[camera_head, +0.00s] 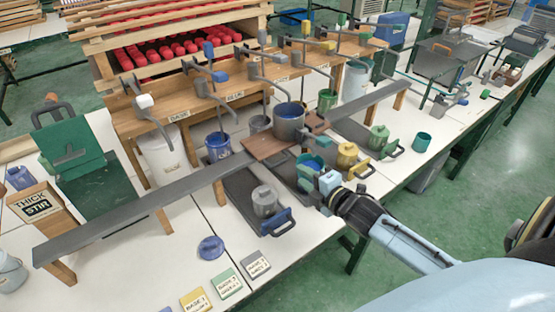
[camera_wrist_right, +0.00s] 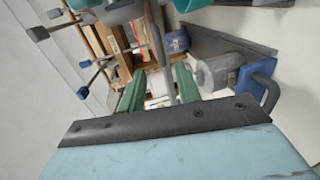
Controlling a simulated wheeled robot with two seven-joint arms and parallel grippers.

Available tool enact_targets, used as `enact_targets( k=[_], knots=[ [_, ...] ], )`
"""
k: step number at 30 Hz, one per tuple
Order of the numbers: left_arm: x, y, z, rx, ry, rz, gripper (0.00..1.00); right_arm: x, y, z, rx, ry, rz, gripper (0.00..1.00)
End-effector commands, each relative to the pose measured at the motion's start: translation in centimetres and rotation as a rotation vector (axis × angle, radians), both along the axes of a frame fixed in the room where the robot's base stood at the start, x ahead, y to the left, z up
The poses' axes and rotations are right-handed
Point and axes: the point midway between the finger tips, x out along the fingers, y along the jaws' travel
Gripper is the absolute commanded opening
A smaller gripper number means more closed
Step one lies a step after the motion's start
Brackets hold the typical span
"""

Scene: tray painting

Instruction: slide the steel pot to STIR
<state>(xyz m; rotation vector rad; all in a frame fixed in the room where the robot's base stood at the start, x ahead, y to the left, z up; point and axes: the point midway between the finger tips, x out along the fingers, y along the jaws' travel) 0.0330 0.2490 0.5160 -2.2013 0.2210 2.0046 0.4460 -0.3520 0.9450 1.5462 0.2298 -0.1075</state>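The steel pot (camera_head: 289,126) is grey with blue inside. It sits on a brown board (camera_head: 262,147) at the middle of a long grey rail (camera_head: 150,201). A block lettered THICK and STIR (camera_head: 38,206) stands near the rail's left end. My right gripper (camera_head: 322,178) is in front of and below the pot, close to a teal cup (camera_head: 309,168) with blue inside. In the right wrist view its green fingers (camera_wrist_right: 158,92) are apart, with a thin grey bar between or behind them; contact cannot be told. My left gripper is not in view.
A lidded grey pot (camera_head: 265,203) on a dark tray, a yellow pot (camera_head: 346,156) and a green pot (camera_head: 379,138) stand in front of the rail. A wooden shelf (camera_head: 190,92) with several levers stands behind it. The rail's left stretch looks clear.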

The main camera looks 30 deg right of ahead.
Motion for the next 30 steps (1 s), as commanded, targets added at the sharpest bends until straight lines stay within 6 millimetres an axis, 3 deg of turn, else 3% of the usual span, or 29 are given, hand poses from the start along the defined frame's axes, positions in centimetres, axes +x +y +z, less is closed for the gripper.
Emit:
enact_targets(
  k=[18, 24, 30],
  knots=[
    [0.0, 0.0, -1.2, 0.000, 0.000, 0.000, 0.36, 9.9, 0.8, -2.2, 0.004, 0.000, -0.001, 0.33],
    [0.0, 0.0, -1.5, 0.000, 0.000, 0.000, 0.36, 11.9, 1.0, -2.6, 0.004, 0.001, -0.001, 0.33],
    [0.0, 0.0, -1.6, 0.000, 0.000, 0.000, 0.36, 12.5, 1.0, -2.7, 0.003, 0.001, -0.001, 0.33]
  ],
)
